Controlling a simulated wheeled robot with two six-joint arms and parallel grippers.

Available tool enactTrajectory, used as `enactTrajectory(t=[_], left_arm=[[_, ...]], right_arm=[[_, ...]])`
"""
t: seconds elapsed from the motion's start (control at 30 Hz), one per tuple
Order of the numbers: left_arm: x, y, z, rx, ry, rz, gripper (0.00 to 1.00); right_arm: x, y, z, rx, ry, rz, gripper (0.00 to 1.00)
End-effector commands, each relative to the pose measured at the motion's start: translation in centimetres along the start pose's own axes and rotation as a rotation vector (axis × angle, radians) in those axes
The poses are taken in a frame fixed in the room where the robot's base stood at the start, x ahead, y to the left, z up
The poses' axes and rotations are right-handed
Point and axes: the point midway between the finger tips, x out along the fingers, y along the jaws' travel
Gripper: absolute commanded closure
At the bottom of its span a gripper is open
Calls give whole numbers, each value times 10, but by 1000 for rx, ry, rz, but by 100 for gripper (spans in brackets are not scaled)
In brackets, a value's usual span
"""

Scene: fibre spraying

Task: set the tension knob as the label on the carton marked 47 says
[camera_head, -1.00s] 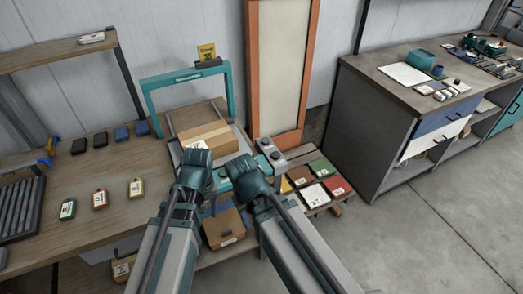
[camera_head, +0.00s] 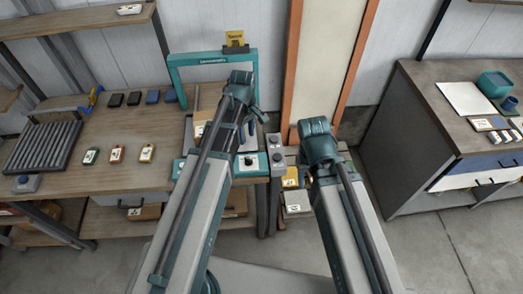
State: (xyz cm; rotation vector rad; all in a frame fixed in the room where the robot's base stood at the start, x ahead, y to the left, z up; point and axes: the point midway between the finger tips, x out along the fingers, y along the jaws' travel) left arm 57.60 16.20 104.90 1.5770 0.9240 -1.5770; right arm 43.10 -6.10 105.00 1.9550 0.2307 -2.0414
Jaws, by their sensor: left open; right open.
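A brown carton (camera_head: 198,129) stands on the bench under the teal frame (camera_head: 213,61), mostly hidden behind my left arm; its marking cannot be read. A dark round knob (camera_head: 248,160) sits on a white plate in the teal front panel; I cannot tell if it is the tension knob. A grey box (camera_head: 277,158) with round knobs stands to its right. My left gripper (camera_head: 250,113) is open above the carton area, behind the knob, its fingers partly hidden. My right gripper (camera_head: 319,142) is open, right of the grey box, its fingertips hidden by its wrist.
Three labelled tags (camera_head: 117,154) and several dark blocks lie on the wooden bench (camera_head: 60,182). Coloured packs (camera_head: 297,203) lie low beside the grey box. A cabinet (camera_head: 425,150) stands right, with open floor before it.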

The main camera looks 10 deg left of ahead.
Motion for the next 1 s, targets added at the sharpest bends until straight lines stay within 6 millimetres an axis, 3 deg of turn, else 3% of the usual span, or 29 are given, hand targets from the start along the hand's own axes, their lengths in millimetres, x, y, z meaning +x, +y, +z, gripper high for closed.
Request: enactTrajectory(t=[0.27, 0.47, 1.0], left_arm=[[2, 0, -1, -10, 0, 1, 55], [14, 0, -1, -9, 0, 1, 55], [84, 0, -1, -8, 0, 1, 55]], right_arm=[[2, 0, 0, 0, 0, 0, 50], [14, -1, -1, -1, 0, 0, 50], [84, -8, -5, 0, 0, 0, 50]])
